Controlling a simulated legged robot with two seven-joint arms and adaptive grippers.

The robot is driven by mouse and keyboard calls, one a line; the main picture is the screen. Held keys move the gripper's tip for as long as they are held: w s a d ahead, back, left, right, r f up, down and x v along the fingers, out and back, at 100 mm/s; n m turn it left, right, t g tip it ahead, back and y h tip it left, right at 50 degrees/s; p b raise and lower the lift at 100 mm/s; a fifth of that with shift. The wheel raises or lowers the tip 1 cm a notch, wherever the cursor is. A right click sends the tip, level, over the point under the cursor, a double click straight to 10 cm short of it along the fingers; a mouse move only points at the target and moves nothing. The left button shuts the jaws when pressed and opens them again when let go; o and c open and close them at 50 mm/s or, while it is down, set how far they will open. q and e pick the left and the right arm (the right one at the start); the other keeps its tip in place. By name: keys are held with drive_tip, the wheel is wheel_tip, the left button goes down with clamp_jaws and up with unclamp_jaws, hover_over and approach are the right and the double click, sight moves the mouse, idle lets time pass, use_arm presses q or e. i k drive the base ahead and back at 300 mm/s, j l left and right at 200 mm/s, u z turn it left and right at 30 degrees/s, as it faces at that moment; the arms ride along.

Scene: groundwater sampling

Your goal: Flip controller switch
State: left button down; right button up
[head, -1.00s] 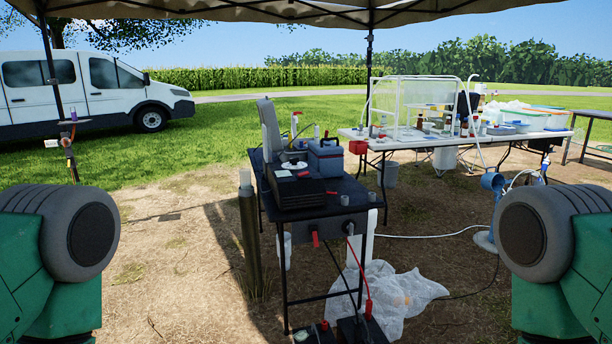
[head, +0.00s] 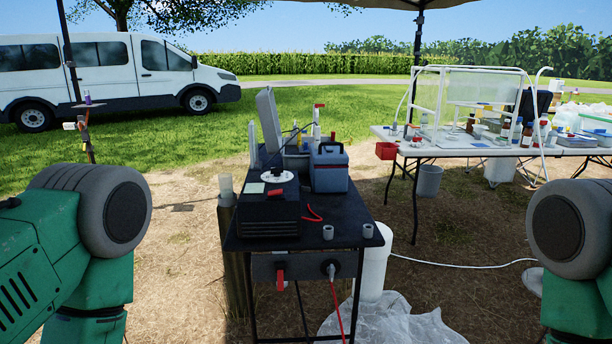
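A black controller box (head: 270,212) stands on the near part of a dark narrow table (head: 345,238), straight ahead. A white round dial or plate (head: 277,176) with a dark knob and a small pale green square lie on its top. A grey panel under the table's front edge (head: 262,268) carries a red switch-like handle (head: 280,274) and a round socket (head: 331,267) with a red cable. I cannot tell which part is the controller switch. My green arms with grey joints show at the left and right edges; both grippers are out of view.
A blue-grey cooler (head: 329,168) stands behind the box, and grey cylinders (head: 328,232) sit on the table's right side. A metal post (head: 232,245) stands at its left. A white container (head: 373,265) and plastic sheet (head: 395,322) are at its right. A white table (head: 455,150) is farther right.

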sight(277, 193)
drive_tip(key=i+l, duration=0.2)
drive_tip(key=l, duration=0.15)
drive_tip(key=i+l+u, duration=0.1)
drive_tip(key=i+l, duration=0.3)
drive_tip(key=l, duration=0.25)
drive_tip(key=i+l, duration=0.2)
drive_tip(key=l, duration=0.15)
drive_tip(key=u, duration=0.05)
